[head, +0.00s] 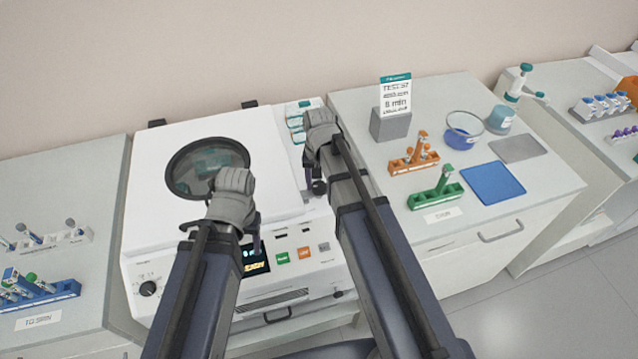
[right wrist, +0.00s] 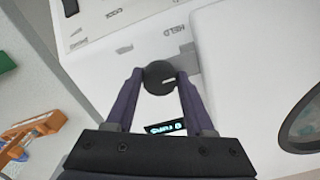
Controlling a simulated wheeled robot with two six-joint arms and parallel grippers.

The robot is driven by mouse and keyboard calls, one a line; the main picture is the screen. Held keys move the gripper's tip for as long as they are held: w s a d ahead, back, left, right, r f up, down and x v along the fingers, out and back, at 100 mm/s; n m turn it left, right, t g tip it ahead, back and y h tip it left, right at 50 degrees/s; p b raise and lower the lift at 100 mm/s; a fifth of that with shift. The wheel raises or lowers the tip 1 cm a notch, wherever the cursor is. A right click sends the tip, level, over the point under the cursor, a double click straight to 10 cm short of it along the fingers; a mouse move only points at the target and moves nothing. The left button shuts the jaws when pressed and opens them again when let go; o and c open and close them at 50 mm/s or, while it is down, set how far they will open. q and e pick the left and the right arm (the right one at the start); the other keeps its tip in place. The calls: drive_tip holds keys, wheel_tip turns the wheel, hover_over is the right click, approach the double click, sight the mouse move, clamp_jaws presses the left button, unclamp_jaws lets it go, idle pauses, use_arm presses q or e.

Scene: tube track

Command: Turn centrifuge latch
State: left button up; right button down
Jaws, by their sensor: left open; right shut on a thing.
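The white centrifuge (head: 150,205) has a lid with a round dark window (head: 207,168); the lid appears closed. The latch is a round black knob (right wrist: 160,73) with a short white mark, on the white panel beside the lid in the right wrist view. My right gripper (right wrist: 160,88) has its two fingers on either side of the knob and is shut on it. In the head view my right gripper (head: 318,186) is at the lid's right side, where its fingers and hand mostly hide the latch. My left gripper (head: 254,226) is open and empty above the centrifuge's front edge.
The centrifuge front has a dial (head: 148,288), a green button (head: 282,258) and an orange button (head: 304,253). On the right bench are an orange rack (head: 415,160), a green rack (head: 436,197) and a blue mat (head: 493,184). A blue rack (head: 40,291) is on the left bench.

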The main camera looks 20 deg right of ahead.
sight(319, 186)
idle(0.5)
drive_tip(key=shift+c, duration=1.3)
unclamp_jaws()
drive_tip(key=shift+r, duration=0.1)
wheel_tip(319, 186, up, 8)
drive_tip(key=p, duration=0.8)
drive_tip(key=shift+f, duration=0.2)
